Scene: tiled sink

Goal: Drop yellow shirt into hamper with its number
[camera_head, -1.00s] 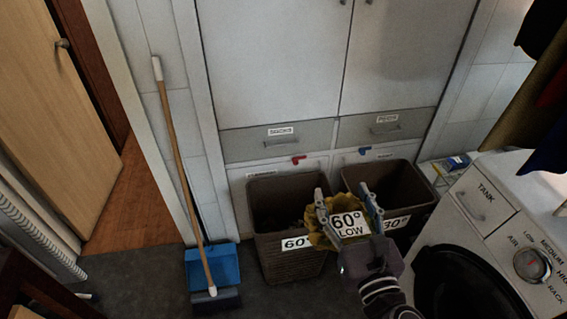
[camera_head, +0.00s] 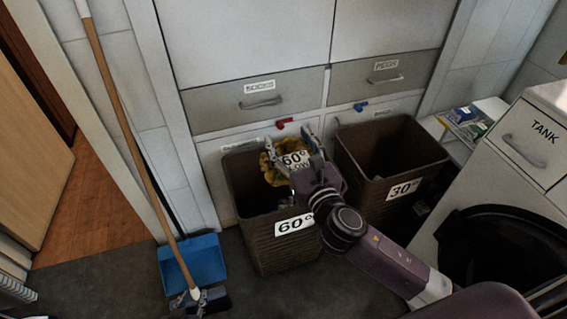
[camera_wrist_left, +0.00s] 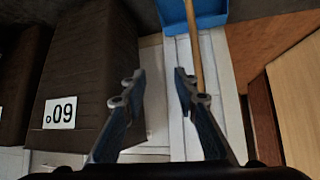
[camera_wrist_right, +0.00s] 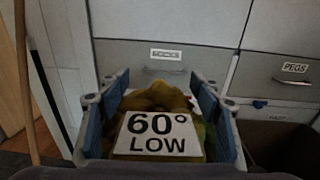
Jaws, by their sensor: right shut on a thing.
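The yellow shirt (camera_head: 274,172) carries a white "60° LOW" tag and is held by my right gripper (camera_head: 290,148), shut on it. In the head view the shirt appears over the opening of the left brown hamper (camera_head: 272,243), labelled "60°". The right wrist view shows the shirt (camera_wrist_right: 158,97) and tag between the fingers. The right hamper (camera_head: 396,190) is labelled "30°". My left gripper (camera_wrist_left: 159,92) is open and empty. The left wrist view shows the 60° hamper (camera_wrist_left: 85,60) beside it.
A blue dustpan (camera_head: 190,262) and wooden broom handle (camera_head: 125,130) stand left of the hampers. Drawers labelled SOCKS (camera_head: 225,107) and PEGS (camera_head: 385,80) are behind. A white machine (camera_head: 535,140) marked TANK is at right.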

